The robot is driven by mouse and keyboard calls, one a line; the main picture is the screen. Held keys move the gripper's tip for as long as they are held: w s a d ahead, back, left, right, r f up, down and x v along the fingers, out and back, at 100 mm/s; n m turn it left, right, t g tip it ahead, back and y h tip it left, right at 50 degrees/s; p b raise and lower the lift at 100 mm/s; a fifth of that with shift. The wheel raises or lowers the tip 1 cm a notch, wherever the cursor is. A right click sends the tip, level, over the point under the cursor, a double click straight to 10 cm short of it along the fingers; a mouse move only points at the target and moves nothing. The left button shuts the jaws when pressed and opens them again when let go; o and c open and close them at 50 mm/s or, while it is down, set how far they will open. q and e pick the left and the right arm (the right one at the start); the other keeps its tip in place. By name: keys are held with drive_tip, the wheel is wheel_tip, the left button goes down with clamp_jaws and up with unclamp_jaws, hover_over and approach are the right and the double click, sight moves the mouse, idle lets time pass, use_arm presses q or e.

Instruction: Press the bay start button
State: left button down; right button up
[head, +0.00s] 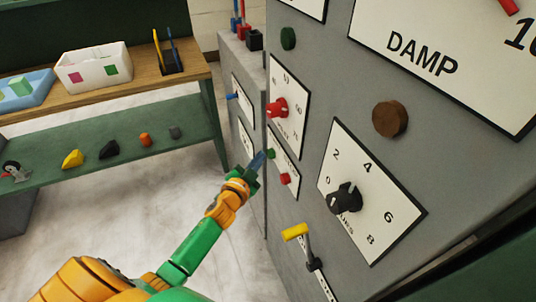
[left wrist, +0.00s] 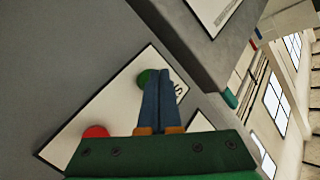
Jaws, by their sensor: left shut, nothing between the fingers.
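A green button (head: 271,154) and a red button (head: 285,179) sit on a white plate (head: 291,165) on the grey cabinet's front. In the left wrist view the green button (left wrist: 145,77) is partly covered by my blue fingers, and the red button (left wrist: 95,131) is clear at the lower left. My left gripper (head: 259,158) is shut and empty, its fingertips right at the green button. I cannot tell whether they touch it. The fingertips also show in the left wrist view (left wrist: 156,71). My right gripper is not in view.
Above the plate is a red knob (head: 277,108); to the right, a black knob (head: 343,198) and a brown knob (head: 390,118). A yellow-handled lever (head: 295,232) juts out below. A wooden bench (head: 140,82) with bins stands at the left. The floor between is clear.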

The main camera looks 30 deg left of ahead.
use_arm(q)
drive_tip(key=shift+w+d, duration=0.35)
drive_tip(key=shift+w, duration=0.05)
idle(0.9)
idle(0.4)
drive_tip(key=shift+s+a, duration=0.6)
drive_tip(key=shift+s, duration=0.1)
drive_tip(key=s+a+p, duration=0.1)
drive_tip(key=s+a, duration=0.2)
drive_tip(key=shift+s+a+p, duration=0.1)
drive_tip(key=shift+s+p, duration=0.2)
drive_tip(key=shift+s, duration=0.1)
idle(0.4)
